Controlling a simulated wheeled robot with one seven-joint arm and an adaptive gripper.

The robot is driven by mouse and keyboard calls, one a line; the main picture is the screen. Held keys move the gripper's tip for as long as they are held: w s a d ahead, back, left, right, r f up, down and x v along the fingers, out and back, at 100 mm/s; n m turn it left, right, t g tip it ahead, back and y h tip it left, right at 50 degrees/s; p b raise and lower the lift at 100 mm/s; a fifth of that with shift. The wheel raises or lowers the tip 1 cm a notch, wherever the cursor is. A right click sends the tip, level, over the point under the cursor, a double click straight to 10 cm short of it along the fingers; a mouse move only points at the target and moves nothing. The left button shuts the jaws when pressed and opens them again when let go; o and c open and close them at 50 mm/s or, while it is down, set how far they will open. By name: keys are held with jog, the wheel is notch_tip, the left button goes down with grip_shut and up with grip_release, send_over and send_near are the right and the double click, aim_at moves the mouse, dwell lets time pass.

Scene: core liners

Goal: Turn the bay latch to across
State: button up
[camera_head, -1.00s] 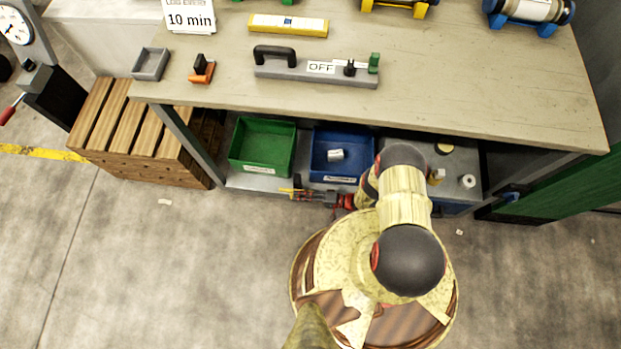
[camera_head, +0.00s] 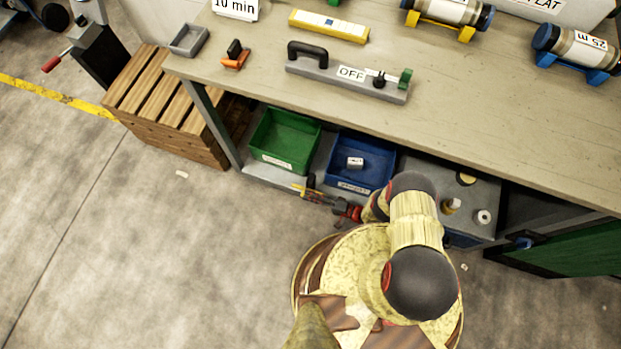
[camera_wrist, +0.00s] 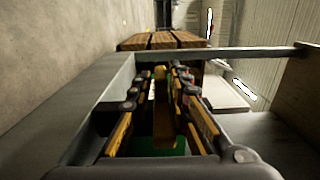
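A small blue fitting (camera_head: 523,243) is on the frame beside the dark green panel under the right end of the bench. It may be the bay latch, but it is too small to tell its shape or which way it is turned. My gripper (camera_head: 304,189) is low in front of the lower shelf, near the green bin and far to the left of that fitting. In the wrist view my gripper (camera_wrist: 162,125) has its two orange-edged fingers spread apart. A narrow brownish piece shows between them; I cannot tell what it is. The blue fitting is not visible in the wrist view.
The bench (camera_head: 480,135) overhangs a shelf with a green bin (camera_head: 285,140), a blue bin (camera_head: 345,180) and small cylinders. A slatted wooden crate (camera_head: 165,105) stands left. A grey bar marked OFF (camera_head: 330,72) lies on top. The floor in front is open.

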jog(key=o, duration=0.3)
jog(key=shift+r, duration=0.1)
jog(key=shift+r, duration=1.15)
jog(key=o, duration=1.2)
notch_tip(320, 180, up, 6)
jog(key=shift+w+d+f, duration=0.1)
jog(key=shift+f, duration=0.1)
jog(key=shift+r, duration=1)
jog(key=c, duration=1.2)
jog(key=shift+s, duration=0.2)
